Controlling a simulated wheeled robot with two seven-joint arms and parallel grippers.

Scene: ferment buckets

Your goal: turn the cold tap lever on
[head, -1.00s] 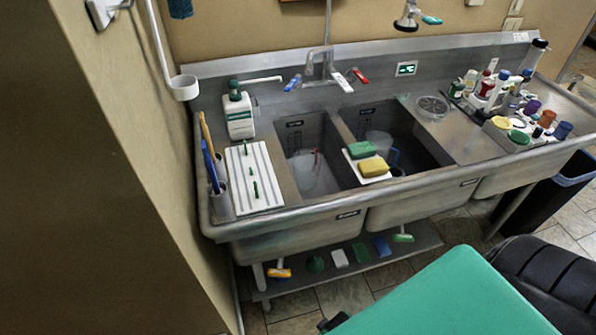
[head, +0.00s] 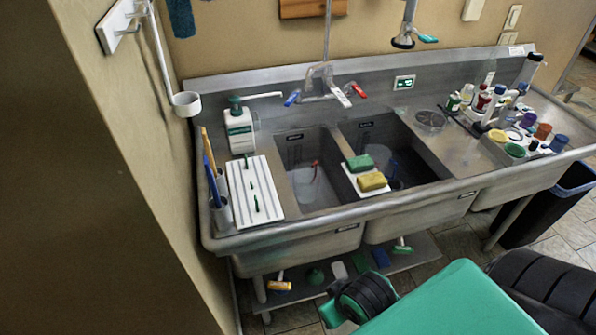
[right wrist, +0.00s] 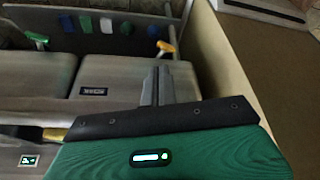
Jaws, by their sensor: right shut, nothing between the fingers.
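The tap (head: 322,84) stands on the back ledge of the steel sink, above the divider between the two basins. The cold lever (head: 292,98) has a blue end and points to the left front. The hot lever (head: 358,90) has a red end on the right, next to the pale spout. No gripper touches the tap in view. My right gripper (right wrist: 157,85) shows in the right wrist view, its fingers together and empty, in front of the outer walls of the basins. My left gripper is not in view.
A soap bottle (head: 238,127) stands left of the tap. A ribbed white board (head: 270,198) lies on the left drainboard. Sponges (head: 371,181) rest between the basins. Bottles and jars crowd the right side. A spray head (head: 404,40) hangs above. Brushes lie on the lower shelf (head: 418,248).

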